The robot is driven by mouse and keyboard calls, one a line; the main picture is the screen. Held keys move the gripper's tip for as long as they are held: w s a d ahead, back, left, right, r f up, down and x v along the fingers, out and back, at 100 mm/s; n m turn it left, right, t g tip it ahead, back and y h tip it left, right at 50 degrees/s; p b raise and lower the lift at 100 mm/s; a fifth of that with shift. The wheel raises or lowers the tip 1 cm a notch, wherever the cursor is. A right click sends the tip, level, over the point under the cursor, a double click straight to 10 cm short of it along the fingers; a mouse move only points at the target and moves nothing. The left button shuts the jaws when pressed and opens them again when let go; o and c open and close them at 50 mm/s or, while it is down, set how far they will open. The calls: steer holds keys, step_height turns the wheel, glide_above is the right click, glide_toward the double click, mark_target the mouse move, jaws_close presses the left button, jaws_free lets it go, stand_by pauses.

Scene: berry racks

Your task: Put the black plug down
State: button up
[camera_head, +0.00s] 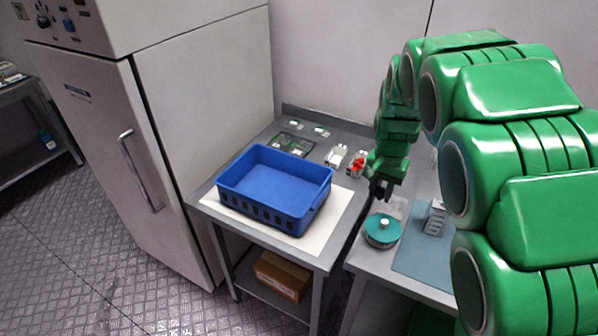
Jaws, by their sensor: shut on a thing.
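My green arm comes in from the right, and my gripper (381,190) points down above the right-hand grey table. It is shut on a small dark thing, taken as the black plug; at this size I cannot clearly separate it from the dark fingers. It hangs just behind a teal round container (382,229) with a white knob. Whether it touches the surface below cannot be told. No other black plug shows.
A blue crate (262,207) stands on a white mat (343,206) on the left table. Behind it lie a green circuit board (291,145) and small white and red parts (357,164). A grey stepped block (435,216) stands on a blue-grey mat (415,256). A tall cabinet (185,120) stands left.

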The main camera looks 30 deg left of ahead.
glide_above(353, 214)
step_height(353, 214, down, 5)
steer(key=shift+n, duration=0.3)
steer(key=shift+f, duration=5.1)
steer(key=shift+f, duration=0.15)
steer(key=o, duration=1)
step_height(353, 214, up, 12)
steer(key=shift+r, duration=0.2)
steer(key=shift+d, duration=0.1)
